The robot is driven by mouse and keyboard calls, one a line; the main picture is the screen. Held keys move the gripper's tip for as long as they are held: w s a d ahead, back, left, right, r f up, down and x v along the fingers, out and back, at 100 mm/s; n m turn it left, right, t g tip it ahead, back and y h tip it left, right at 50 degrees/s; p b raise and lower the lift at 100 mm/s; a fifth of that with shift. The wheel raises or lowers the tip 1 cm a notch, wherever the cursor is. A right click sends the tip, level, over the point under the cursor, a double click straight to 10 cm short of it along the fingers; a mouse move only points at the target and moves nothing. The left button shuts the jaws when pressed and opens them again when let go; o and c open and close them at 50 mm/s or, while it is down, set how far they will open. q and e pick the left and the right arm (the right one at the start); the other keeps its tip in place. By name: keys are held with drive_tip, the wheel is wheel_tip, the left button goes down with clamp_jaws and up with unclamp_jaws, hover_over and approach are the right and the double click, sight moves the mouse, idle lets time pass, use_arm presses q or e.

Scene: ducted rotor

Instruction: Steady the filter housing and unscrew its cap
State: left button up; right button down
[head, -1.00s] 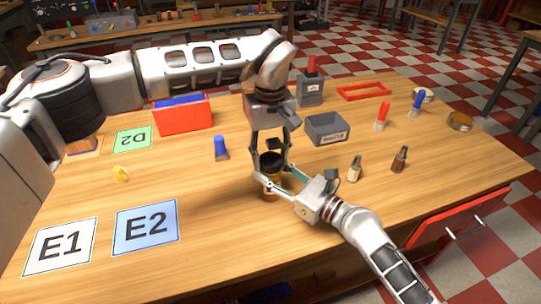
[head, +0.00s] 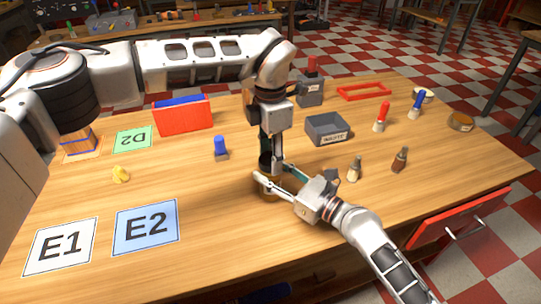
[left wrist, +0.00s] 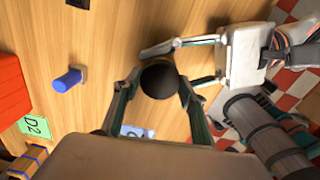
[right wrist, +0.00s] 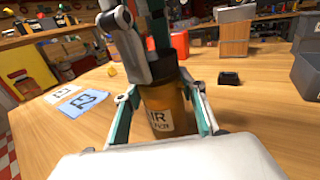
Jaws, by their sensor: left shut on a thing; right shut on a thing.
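The filter housing is an amber cylinder (right wrist: 168,112) with a white label, upright on the table in the right wrist view. Its black cap (left wrist: 159,80) shows from above in the left wrist view. My left gripper (left wrist: 158,84) comes down from above and is shut on the cap. My right gripper (right wrist: 165,100) comes in low from the side and is shut around the amber body. In the head view the housing (head: 270,188) is partly hidden by both grippers.
A grey bin (head: 328,130) stands behind on the right, with two small bottles (head: 354,170) (head: 400,160) nearer. A blue-topped piece (head: 221,148) stands left of the housing. A red box (head: 183,115) and cards E1 (head: 60,247) and E2 (head: 146,228) lie further left.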

use_arm(q)
drive_tip(key=n, duration=1.2)
drive_tip(key=shift+n, duration=0.3)
drive_tip(key=n, duration=1.1)
drive_tip(key=shift+r, duration=0.5)
drive_tip(key=shift+r, duration=0.7)
drive_tip(key=shift+r, duration=0.1)
